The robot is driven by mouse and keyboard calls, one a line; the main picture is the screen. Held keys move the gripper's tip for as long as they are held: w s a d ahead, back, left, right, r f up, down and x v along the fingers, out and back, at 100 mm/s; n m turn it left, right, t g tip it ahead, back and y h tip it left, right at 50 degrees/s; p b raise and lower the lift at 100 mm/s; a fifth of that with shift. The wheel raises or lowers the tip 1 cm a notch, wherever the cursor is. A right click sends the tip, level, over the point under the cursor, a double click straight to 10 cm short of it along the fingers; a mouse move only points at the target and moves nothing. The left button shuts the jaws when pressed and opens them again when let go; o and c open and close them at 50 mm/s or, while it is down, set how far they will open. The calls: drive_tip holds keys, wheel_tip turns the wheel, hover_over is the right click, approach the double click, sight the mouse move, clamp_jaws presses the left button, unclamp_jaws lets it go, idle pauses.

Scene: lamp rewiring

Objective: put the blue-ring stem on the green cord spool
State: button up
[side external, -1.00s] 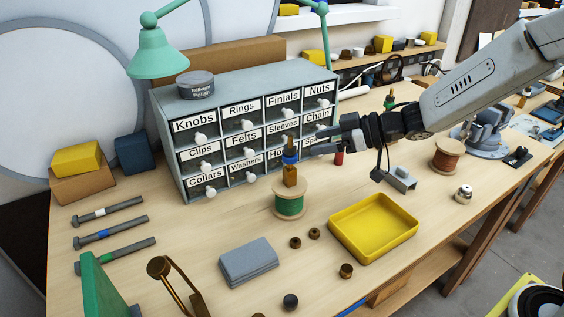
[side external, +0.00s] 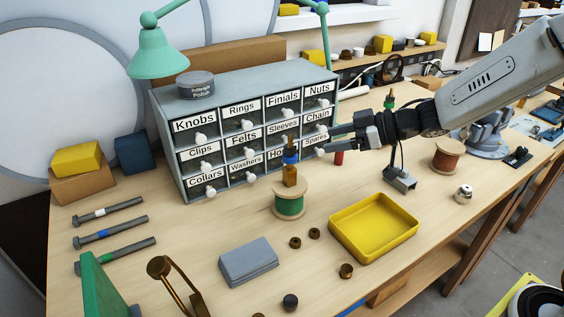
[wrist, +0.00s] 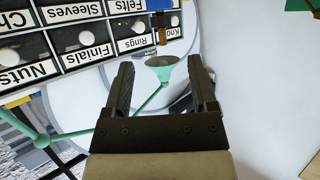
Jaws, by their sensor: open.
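The blue-ring stem (side external: 290,174), brass with a blue band, stands upright on top of the green cord spool (side external: 289,206) in the side view. My gripper (side external: 323,142) is open and empty, to the right of the stem's upper part and apart from it. In the wrist view my open jaws (wrist: 160,88) have nothing between them. Part of the stem (wrist: 162,36) shows beyond them at the top of that view. The spool cannot be made out there.
The labelled drawer cabinet (side external: 245,130) stands behind the spool. A copper-coloured spool (side external: 447,155) stands at right. The teal lamp (side external: 157,55) overhangs the cabinet.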

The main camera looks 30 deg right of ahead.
drive_tip(key=s+d+f+m+h, duration=0.4)
drive_tip(key=d+f+m+h, duration=0.2)
drive_tip(key=d+h, duration=0.2)
drive_tip(key=s+f+m+g+h, duration=0.1)
drive_tip(key=s+f+m+g, duration=0.2)
drive_tip(key=s, duration=0.9)
wheel_tip(320, 180, down, 2)
drive_tip(key=g, duration=0.3)
drive_tip(key=shift+s+d+f+g, duration=0.2)
drive_tip(key=shift+d+g, duration=0.1)
drive_tip(key=shift+g, duration=0.1)
